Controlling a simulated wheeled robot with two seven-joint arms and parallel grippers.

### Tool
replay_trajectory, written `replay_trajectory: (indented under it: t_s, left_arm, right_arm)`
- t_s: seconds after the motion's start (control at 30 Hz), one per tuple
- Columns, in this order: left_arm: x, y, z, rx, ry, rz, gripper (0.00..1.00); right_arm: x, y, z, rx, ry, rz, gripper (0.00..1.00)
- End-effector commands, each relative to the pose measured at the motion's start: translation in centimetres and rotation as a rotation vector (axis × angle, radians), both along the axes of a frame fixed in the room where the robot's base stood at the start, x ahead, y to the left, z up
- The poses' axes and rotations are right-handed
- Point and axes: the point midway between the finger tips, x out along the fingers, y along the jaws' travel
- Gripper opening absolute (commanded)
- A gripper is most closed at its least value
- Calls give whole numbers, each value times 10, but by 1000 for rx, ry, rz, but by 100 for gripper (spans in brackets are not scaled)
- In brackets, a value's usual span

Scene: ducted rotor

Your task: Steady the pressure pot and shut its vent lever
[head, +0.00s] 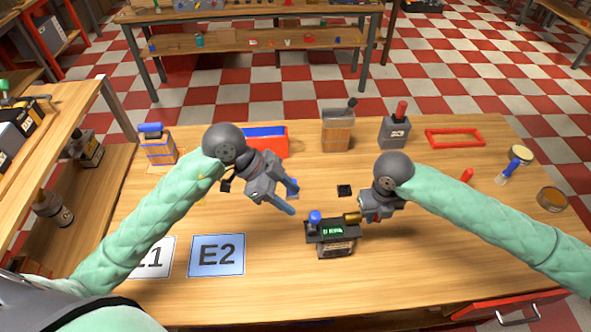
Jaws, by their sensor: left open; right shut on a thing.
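What looks like the pressure pot (335,246) is a small dark unit with a green display and a pale label. It stands on the table in front of me, with a blue knob (315,217) on top at its left. A brass-coloured piece (352,217) sticks up at its top right. My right gripper (361,215) is at that piece, shut on it, though the fingertips are partly hidden. My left gripper (289,198) is open and empty above the table, up and left of the blue knob. I cannot tell which part is the vent lever.
Mats marked E1 (152,258) and E2 (217,262) lie at left. Along the back stand a blue-handled box (158,150), a blue and red bin (270,141), a black-levered box (338,134), a red-handled box (394,134) and a red frame (455,138). The front right is clear.

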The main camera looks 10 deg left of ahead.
Motion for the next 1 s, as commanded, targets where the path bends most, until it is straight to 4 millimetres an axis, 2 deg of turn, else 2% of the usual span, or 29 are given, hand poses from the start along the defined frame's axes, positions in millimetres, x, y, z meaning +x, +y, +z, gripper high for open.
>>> replay_trajectory:
  t_s: [0.27, 0.3, 0.43, 0.77, 0.87, 1.0]
  left_arm:
    - [0, 0, 0, 0, 0, 0, 48]
    - [0, 0, 0, 0, 0, 0, 48]
    - [0, 0, 0, 0, 0, 0, 48]
    - [0, 0, 0, 0, 0, 0, 48]
    - [0, 0, 0, 0, 0, 0, 48]
    - [0, 0, 0, 0, 0, 0, 48]
  right_arm:
    - [0, 0, 0, 0, 0, 0, 0]
    - [0, 0, 0, 0, 0, 0, 16]
    - [0, 0, 0, 0, 0, 0, 39]
    - [0, 0, 2, 0, 0, 0, 39]
    - [1, 0, 10, 1, -2, 0, 39]
    - [0, 0, 31, 1, -2, 2, 39]
